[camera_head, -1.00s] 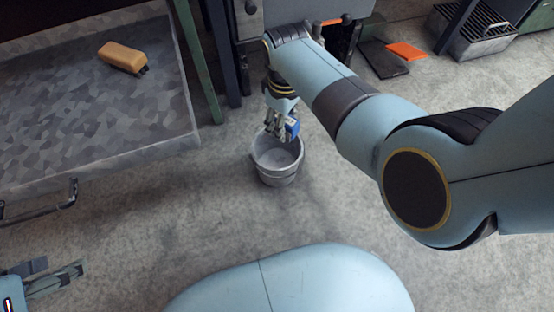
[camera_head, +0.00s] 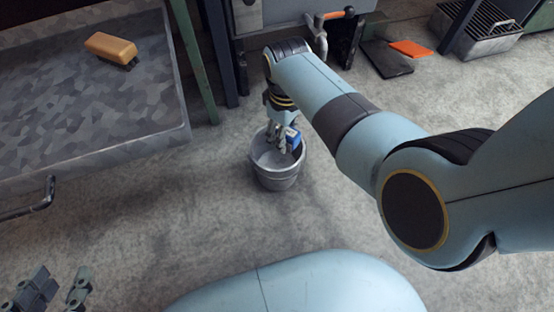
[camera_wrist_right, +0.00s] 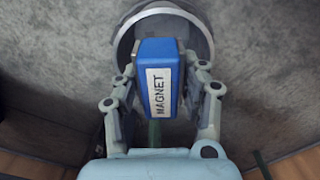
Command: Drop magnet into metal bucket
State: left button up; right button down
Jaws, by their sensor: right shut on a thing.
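The blue magnet (camera_head: 294,138), a block with a white label reading MAGNET, is held between the fingers of my right gripper (camera_head: 284,144). It fills the middle of the right wrist view (camera_wrist_right: 160,80), with a finger on each side. The grey metal bucket (camera_head: 277,183) stands upright on the floor. In the head view the magnet and fingertips overlap its opening; their exact depth is hard to tell. The bucket's rim (camera_wrist_right: 203,37) shows behind the magnet in the right wrist view. My left gripper (camera_head: 58,292) is at the bottom left, fingers apart and empty, far from the bucket.
A camouflage-patterned tray or bench top (camera_head: 80,110) with an orange-brown brush (camera_head: 110,48) is at the left. A workbench with a clamp-like tool (camera_head: 320,35) stands behind the bucket. A dark flat item and an orange one (camera_head: 410,48) lie at back right. Floor around the bucket is clear.

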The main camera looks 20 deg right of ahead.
jog(key=c, duration=0.6)
grip_release()
jog(key=r+p, duration=0.4)
jog(key=r, duration=0.1)
jog(key=r+p, duration=0.2)
jog(key=shift+w+d+r+p, duration=0.1)
jog(key=shift+d+r+p, duration=0.1)
jog(key=shift+d+p, duration=0.15)
pick_arm(q)
jog(key=w+r+t+p, duration=0.1)
jog(key=r+p, duration=0.3)
jog(key=r, duration=0.6)
jog(key=w+r+t+p, duration=0.1)
jog(key=w+r+p, duration=0.2)
jog(key=r, duration=0.7)
jog(key=shift+w+p, duration=0.35)
jog(key=shift+p, duration=0.8)
pick_arm(e)
jog(key=s+d+r+n, duration=0.1)
jog(key=d+r+n, duration=0.1)
jog(key=d+r, duration=0.3)
jog(key=s+d+r+n, duration=0.2)
jog(key=d+r, duration=0.4)
jog(key=d, duration=0.3)
jog(key=s+d+r+n, duration=0.2)
jog(key=d+r, duration=0.3)
jog(key=d, duration=0.2)
jog(key=shift+s+d+r, duration=0.25)
jog(key=shift+d, duration=0.15)
